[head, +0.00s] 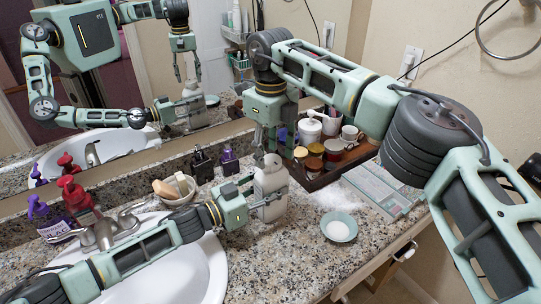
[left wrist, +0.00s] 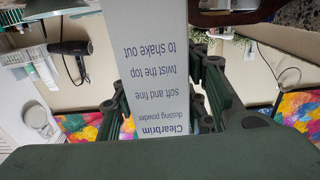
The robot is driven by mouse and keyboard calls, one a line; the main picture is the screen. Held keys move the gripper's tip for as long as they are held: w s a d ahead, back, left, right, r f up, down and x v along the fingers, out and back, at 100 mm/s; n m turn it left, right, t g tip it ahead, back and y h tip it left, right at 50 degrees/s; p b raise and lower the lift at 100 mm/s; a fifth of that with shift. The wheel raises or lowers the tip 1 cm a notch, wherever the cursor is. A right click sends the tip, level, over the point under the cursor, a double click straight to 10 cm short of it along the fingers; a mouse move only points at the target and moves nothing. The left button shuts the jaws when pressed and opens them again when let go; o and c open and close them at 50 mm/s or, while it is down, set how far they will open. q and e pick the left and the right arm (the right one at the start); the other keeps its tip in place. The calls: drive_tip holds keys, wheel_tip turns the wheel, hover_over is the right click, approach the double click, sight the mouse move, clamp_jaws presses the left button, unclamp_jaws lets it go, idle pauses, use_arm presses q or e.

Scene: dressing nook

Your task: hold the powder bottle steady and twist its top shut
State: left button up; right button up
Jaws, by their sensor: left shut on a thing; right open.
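The powder bottle (head: 272,184) is white and stands upright on the granite counter beside the sink. My left gripper (head: 268,201) comes in from the left and is shut on its body. In the left wrist view the bottle (left wrist: 165,75) fills the space between the fingers, with its printed label upside down. My right gripper (head: 270,143) points down from above, open, with its fingers around or just above the bottle's top (head: 272,161). The fingers partly hide the top, so I cannot tell if they touch it or whether it is shut.
A small green bowl (head: 341,227) of white powder stands right of the bottle, with powder spilled behind it. A dark tray (head: 340,172) of jars and a mug stands behind. The sink (head: 190,275), red-topped pump bottle (head: 76,194) and soap dish (head: 178,198) are left.

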sight(271, 161)
use_arm(q)
drive_tip(key=shift+s+d, duration=0.1)
drive_tip(key=shift+s, duration=0.05)
use_arm(e)
wheel_tip(271, 161, up, 10)
drive_tip(key=shift+r, duration=0.2)
use_arm(q)
drive_tip(key=o, duration=1.5)
